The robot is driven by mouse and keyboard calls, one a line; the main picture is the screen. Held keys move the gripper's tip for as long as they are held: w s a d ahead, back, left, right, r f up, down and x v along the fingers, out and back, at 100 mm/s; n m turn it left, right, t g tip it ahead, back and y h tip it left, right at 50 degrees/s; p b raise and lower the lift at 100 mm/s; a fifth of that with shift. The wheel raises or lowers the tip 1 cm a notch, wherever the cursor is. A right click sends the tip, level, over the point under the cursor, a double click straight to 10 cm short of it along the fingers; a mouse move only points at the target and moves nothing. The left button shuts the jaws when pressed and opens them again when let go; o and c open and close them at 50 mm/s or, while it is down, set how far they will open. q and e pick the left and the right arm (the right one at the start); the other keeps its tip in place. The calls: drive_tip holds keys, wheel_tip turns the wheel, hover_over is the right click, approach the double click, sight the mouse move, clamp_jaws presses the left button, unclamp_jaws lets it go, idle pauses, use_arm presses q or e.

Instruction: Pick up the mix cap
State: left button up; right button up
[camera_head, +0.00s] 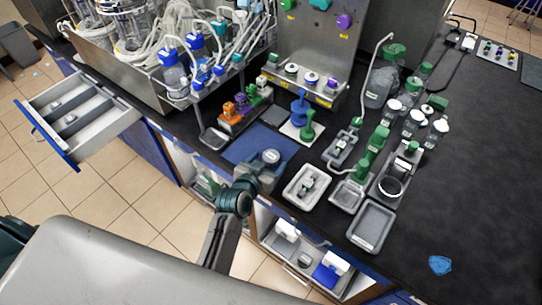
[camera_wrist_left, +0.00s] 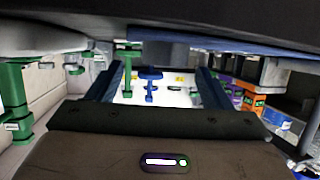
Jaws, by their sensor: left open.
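I cannot tell for certain which piece is the mix cap. A small round grey piece with a pale top (camera_head: 271,156) shows over the front right part of the blue mat (camera_head: 250,144), right by my left gripper's tips. My left gripper (camera_head: 265,171) reaches in low over the bench's front edge. Its two fingers stand apart in the left wrist view (camera_wrist_left: 155,88), with no piece clearly held between them. Beyond the fingers, a blue stand (camera_wrist_left: 150,84) and a green stand (camera_wrist_left: 127,68) show; the wrist picture looks upside down. My right gripper is not in view.
A white tray (camera_head: 288,184) lies right of the gripper. Green-capped bottles (camera_head: 412,120) crowd the right. An open drawer (camera_head: 125,112) juts out at left. The bench's far right is mostly clear.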

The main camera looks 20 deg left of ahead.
sight(270, 158)
use_arm(q)
drive_tip(key=x, duration=0.1)
drive_tip(key=p+x, duration=0.1)
drive_tip(key=x, duration=0.1)
drive_tip(key=shift+w+a+f, duration=0.1)
drive_tip(key=shift+w+a, duration=0.05)
drive_tip(key=shift+a, duration=0.1)
drive_tip(key=shift+w+d+f, duration=0.1)
drive_tip(key=shift+w+f, duration=0.25)
drive_tip(key=shift+w, duration=0.15)
drive_tip(key=c, duration=1)
